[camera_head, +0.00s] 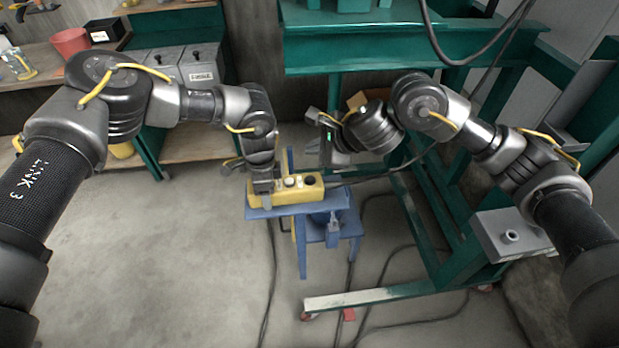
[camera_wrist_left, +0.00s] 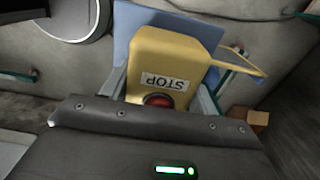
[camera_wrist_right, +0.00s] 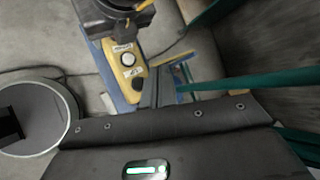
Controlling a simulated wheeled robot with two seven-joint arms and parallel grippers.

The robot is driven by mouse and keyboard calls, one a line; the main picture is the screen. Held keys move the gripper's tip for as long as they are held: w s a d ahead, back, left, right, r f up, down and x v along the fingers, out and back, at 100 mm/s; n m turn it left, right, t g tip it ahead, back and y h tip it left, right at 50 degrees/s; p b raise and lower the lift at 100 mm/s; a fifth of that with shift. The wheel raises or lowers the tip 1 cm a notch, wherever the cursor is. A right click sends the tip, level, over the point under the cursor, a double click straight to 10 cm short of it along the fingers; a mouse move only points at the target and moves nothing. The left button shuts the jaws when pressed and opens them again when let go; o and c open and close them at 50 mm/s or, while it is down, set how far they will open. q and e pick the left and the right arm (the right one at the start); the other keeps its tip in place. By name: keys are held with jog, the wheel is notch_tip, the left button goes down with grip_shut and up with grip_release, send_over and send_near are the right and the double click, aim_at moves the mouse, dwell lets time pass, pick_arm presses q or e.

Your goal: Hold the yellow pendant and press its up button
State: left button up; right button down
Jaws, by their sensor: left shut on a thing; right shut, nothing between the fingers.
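The yellow pendant (camera_head: 290,195) lies on a small blue stand, with a pale button and a black button on its top face. My left gripper (camera_head: 263,190) is shut on the pendant's left end. The left wrist view shows the pendant (camera_wrist_left: 178,55) between the fingers, with a STOP label and a red button. My right gripper (camera_head: 324,168) is shut and empty, just above the pendant's right end. In the right wrist view its closed fingers (camera_wrist_right: 158,88) are beside the pendant (camera_wrist_right: 125,75) and its labelled buttons. Contact with a button cannot be told.
The blue stand (camera_head: 335,203) stands on the concrete floor beside a green steel frame (camera_head: 430,200). A dark cable runs from the pendant's right end to the right. A workbench with a red bucket (camera_head: 70,42) is at the back left. The floor at front left is clear.

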aim_at(314, 181)
jog(key=shift+f, duration=3.65)
jog(key=shift+f, duration=0.15)
jog(key=shift+f, duration=0.25)
